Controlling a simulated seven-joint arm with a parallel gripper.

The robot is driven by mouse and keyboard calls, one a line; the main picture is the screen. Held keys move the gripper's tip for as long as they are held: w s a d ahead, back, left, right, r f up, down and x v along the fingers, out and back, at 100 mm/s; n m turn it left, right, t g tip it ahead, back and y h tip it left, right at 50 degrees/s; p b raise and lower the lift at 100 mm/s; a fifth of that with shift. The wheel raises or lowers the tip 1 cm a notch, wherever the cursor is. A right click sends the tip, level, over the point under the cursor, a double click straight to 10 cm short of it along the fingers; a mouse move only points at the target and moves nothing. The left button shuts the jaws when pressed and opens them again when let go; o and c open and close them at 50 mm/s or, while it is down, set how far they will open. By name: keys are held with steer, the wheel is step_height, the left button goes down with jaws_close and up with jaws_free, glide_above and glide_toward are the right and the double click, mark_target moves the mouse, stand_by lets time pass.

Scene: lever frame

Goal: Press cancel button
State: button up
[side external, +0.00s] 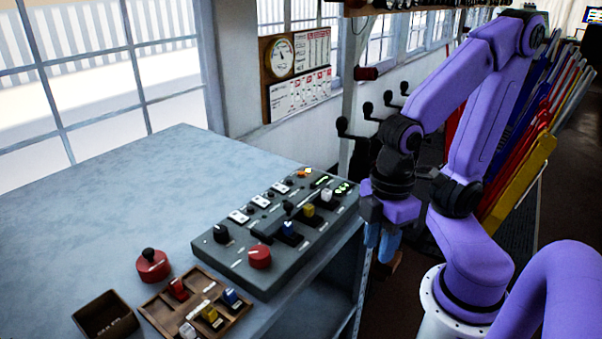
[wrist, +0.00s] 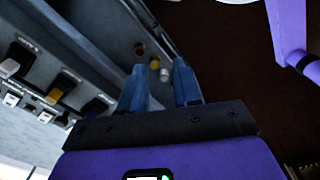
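The grey control panel (side external: 290,268) lies on the table's right edge. It carries a red knob (side external: 260,256), a black knob (side external: 221,234), blue (side external: 289,228), yellow (side external: 308,210) and white (side external: 327,195) switches, and a small orange part (side external: 305,172) at the far end. Its labels are too small to read, so I cannot tell which part is the cancel button. My gripper (side external: 379,240) hangs just right of the panel, past the table edge, fingers down. In the wrist view its two blue fingers (wrist: 160,92) are apart with nothing between them. Panel switches (wrist: 62,84) show at left there.
A red base with a black knob (side external: 153,265), a wooden tray (side external: 150,308) of coloured switches and a dark box (side external: 105,316) sit at the near left. The table's left part (side external: 130,200) is clear. A gauge board (side external: 296,75) hangs behind; coloured bars (side external: 520,165) lean at right.

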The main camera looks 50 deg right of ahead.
jaws_close()
stand_by(1.5)
